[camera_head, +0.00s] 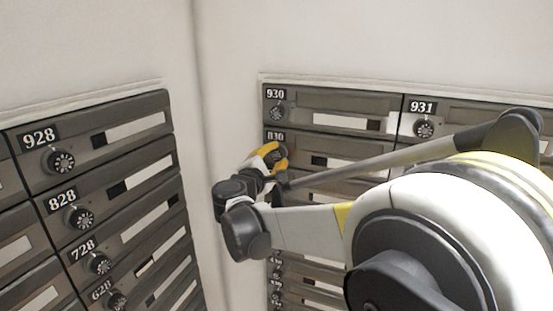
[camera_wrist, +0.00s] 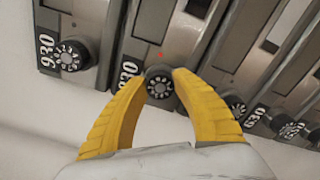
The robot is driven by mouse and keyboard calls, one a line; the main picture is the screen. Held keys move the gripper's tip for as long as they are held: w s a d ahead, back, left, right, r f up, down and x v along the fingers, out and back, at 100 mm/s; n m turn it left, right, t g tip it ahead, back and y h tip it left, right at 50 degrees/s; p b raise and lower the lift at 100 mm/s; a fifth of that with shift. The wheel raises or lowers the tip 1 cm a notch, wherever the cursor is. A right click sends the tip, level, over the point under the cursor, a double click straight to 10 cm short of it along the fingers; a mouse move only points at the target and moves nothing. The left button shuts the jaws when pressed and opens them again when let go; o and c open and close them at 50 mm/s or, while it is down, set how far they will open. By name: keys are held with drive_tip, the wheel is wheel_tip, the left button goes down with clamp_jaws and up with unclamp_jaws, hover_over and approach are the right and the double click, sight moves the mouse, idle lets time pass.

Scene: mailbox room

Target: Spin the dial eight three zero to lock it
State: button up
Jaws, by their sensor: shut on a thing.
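The dial of box 830 (camera_wrist: 159,84) is a dark round knob with a ring of light numerals. In the wrist view it sits between the two yellow fingertips of my gripper (camera_wrist: 159,82), one on each side. The number plate 830 (camera_wrist: 127,72) shows beside the dial. In the head view my gripper (camera_head: 277,158) is at the box 830 front, just below its number plate (camera_head: 275,137). My fingers cover part of the dial there. The exact number the dial points to is too small to read.
Dial 930 (camera_wrist: 71,56) is on the box above. Dial 931 (camera_head: 424,128) is to the right. More dials continue below 830, close to my fingers. A left bank of boxes (camera_head: 62,161) stands across the white corner wall (camera_head: 222,100).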

drive_tip(key=m+b, duration=0.1)
drive_tip(key=m, duration=0.4)
drive_tip(key=shift+m, duration=0.3)
drive_tip(key=m+b, duration=0.1)
drive_tip(key=m, duration=0.5)
drive_tip(key=shift+f, duration=0.1)
drive_tip(key=m, duration=0.6)
drive_tip(key=shift+m+b, duration=0.3)
drive_tip(key=m, duration=0.5)
drive_tip(key=shift+a, duration=0.1)
drive_tip(key=shift+m, duration=0.3)
drive_tip(key=o, duration=1.2)
drive_tip(key=shift+w+f, duration=0.1)
